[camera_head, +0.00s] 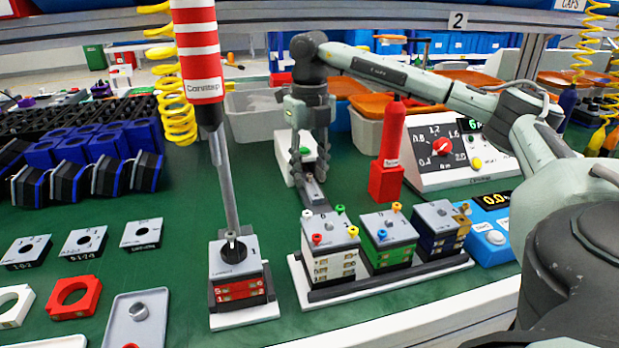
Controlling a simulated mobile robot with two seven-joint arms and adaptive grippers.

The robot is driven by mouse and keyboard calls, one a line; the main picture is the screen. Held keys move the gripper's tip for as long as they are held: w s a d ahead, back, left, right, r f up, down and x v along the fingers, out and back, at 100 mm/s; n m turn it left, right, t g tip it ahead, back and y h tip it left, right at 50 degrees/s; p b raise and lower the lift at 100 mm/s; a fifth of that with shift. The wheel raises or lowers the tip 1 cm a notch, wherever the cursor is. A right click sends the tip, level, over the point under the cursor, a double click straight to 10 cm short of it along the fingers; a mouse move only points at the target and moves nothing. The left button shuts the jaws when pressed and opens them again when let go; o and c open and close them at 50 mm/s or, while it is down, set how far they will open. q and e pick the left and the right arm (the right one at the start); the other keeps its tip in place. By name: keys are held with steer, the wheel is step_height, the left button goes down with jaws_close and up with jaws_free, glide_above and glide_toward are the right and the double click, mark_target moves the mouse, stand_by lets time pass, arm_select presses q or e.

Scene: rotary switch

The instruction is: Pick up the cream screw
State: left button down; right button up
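A white block (328,265) with a grey top stands at the left end of a dark rack, and small coloured screws stick up from its top. The pale screw at its back left corner (307,214) looks like the cream screw; at this size I cannot tell cream from white. My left gripper is not in view.
The green block (388,258) and the blue block (440,243) stand to the right on the rack. A red screwdriver tool (198,60) stands over a switch block (237,265) at left. A red bottle (391,145) and a dial box (445,155) stand behind.

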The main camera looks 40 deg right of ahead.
mark_target(309, 175)
steer(key=shift+c, duration=0.2)
jaws_close()
steer(key=shift+r, duration=0.1)
